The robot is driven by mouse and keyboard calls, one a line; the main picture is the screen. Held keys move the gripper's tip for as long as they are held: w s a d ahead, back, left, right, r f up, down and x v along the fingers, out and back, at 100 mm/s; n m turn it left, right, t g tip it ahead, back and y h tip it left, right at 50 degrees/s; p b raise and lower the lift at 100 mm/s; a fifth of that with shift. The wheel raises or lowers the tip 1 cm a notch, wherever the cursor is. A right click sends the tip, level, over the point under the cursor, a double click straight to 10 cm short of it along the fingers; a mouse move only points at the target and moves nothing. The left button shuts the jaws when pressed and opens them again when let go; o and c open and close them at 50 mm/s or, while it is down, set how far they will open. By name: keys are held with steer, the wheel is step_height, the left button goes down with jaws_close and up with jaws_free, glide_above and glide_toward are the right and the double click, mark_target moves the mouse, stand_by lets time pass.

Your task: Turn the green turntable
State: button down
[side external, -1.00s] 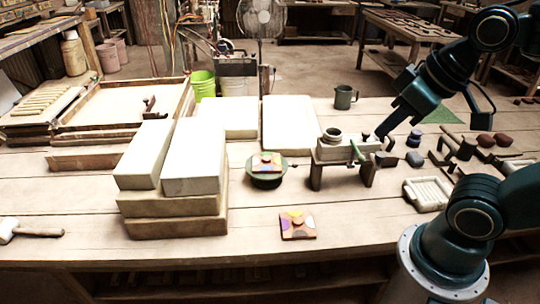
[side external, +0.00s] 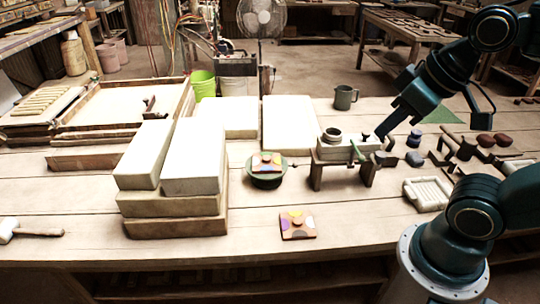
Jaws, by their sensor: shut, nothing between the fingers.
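The green turntable (side external: 266,181) is a low round stand on the table, right of the stacked pale blocks.
A second patterned tile (side external: 298,225) lies in front of the turntable. Stacked pale blocks (side external: 172,206) stand close on its left, and a white slab (side external: 290,124) lies behind. The press bench stands between turntable and gripper. A grey mug (side external: 345,97) stands behind.

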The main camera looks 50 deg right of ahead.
steer(key=c, duration=2.1)
jaws_free()
steer(key=o, duration=0.5)
steer(key=shift+w+r, duration=0.1)
steer(key=w+d+m+g, duration=0.2)
steer(key=w+d+m, duration=0.25)
steer(key=w, duration=0.55)
steer(key=w+d+m+g, duration=0.25)
steer(key=w+m, duration=0.35)
steer(key=w, duration=0.5)
steer(key=w+d+f+m+g, duration=0.1)
steer(key=w+d+f+m, duration=0.2)
steer(key=f, duration=0.4)
steer(key=w+d+f+m+g, duration=0.1)
steer(key=w+d+f+m, duration=0.3)
steer(key=f, duration=0.3)
steer(key=w+d+f+m+g, duration=0.1)
steer(key=w+d+f+m, duration=0.2)
steer(key=w+d+f, duration=0.1)
steer(key=shift+w+d+f+y, duration=0.15)
steer(key=shift+w+f, duration=0.2)
steer(key=shift+f, duration=0.35)
steer(key=shift+w+f+y, duration=0.15)
steer(key=shift+w+f, duration=0.15)
steer(key=shift+f, duration=0.4)
steer(key=shift+f, duration=0.15)
